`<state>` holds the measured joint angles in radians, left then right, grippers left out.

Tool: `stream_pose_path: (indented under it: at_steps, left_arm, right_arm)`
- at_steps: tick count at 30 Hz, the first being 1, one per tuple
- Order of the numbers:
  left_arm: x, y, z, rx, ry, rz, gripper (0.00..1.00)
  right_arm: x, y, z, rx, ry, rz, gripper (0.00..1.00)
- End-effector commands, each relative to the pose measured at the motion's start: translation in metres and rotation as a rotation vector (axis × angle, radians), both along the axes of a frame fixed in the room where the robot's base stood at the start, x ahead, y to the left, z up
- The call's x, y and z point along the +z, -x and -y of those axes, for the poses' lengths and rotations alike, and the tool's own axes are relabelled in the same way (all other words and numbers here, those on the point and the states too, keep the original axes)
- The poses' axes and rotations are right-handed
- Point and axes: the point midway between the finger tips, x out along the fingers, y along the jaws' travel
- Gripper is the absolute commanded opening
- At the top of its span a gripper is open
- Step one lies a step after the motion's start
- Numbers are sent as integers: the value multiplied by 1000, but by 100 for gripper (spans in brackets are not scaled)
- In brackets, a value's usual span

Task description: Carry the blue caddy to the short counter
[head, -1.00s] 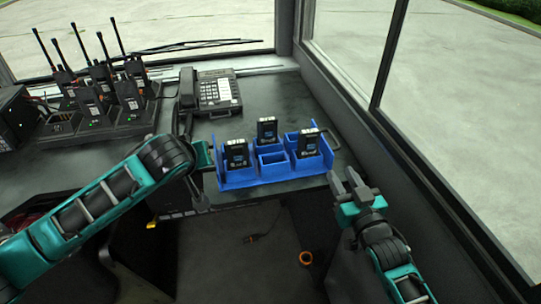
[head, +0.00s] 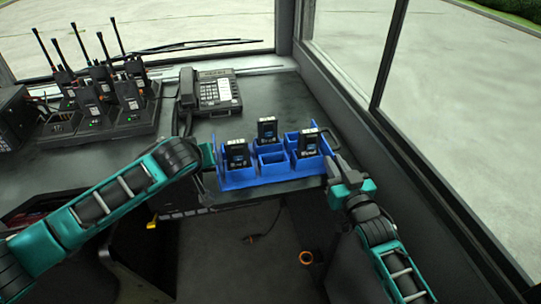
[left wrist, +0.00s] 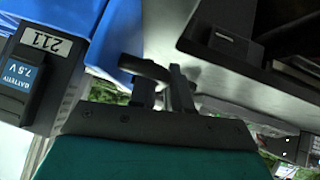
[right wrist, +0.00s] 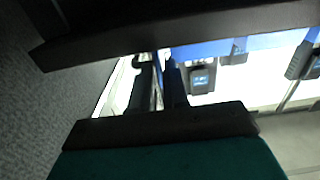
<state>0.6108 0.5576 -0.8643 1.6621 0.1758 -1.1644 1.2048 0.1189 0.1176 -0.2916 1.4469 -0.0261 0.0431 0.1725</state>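The blue caddy (head: 238,181) sits upright on the front right of the dark dash counter (head: 283,103). Three dark batteries stand in its compartments; other compartments are empty. One battery labelled 211 (left wrist: 38,70) shows in the left wrist view. My left gripper (left wrist: 162,88) is at the caddy's left end, its fingers close together around the dark handle bar. In the head view its fingertips are mostly hidden. My right gripper (head: 335,166) is at the caddy's right end, beside the handle (head: 332,138). Its fingers (right wrist: 160,85) look close together, but their grip on the handle is unclear.
A desk phone (head: 212,92) stands behind the caddy. A charger rack with several radios (head: 103,110) is at the left. The window pillar and ledge (head: 375,125) run close along the right. Open floor (head: 230,260) lies in front, with an orange ring (head: 306,258).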

Motion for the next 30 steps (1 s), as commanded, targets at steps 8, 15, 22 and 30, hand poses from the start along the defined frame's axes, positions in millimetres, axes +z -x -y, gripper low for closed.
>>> stream_pose_path:
  at_steps: [8,15,22,30]
  left_arm:
    - [0,0,0,0,0,0,0]
    - [0,0,0,0,0,0,0]
    - [2,-1,0,1,1,3,0]
    - [11,-1,0,1,0,4,0]
  right_arm:
    - [0,0,0,0,0,0,0]
    - [0,0,0,0,0,0,0]
    - [2,0,0,0,-1,4,0]
    - [11,0,0,0,0,4,0]
